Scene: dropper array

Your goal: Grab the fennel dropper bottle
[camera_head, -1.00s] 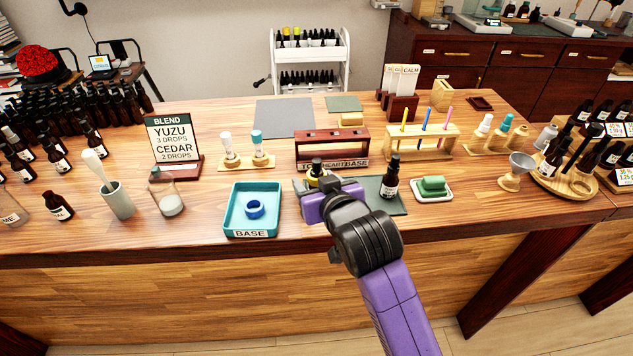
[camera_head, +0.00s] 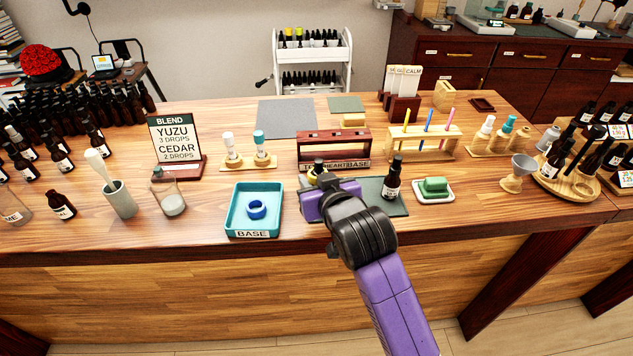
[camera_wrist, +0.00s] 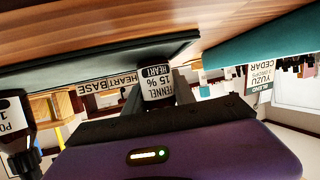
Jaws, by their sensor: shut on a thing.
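The fennel dropper bottle (camera_wrist: 157,88) is a dark bottle with a white label reading "FENNEL 15 % HEART" in the wrist view, where the picture is upside down. My gripper (camera_head: 318,182) is shut on it, with a finger on each side of the bottle. In the head view only its dark dropper top (camera_head: 318,166) and a yellowish part show above my gripper, and the rest is hidden. It is at the left end of the dark green mat (camera_head: 370,187); I cannot tell if its base touches the mat.
Another dark dropper bottle (camera_head: 392,180) stands on the mat to the right. The teal BASE tray (camera_head: 275,210) with a blue ring is close on the left. The dark red rack (camera_head: 333,140) stands just behind. A green block on a white dish (camera_head: 433,189) lies further right.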

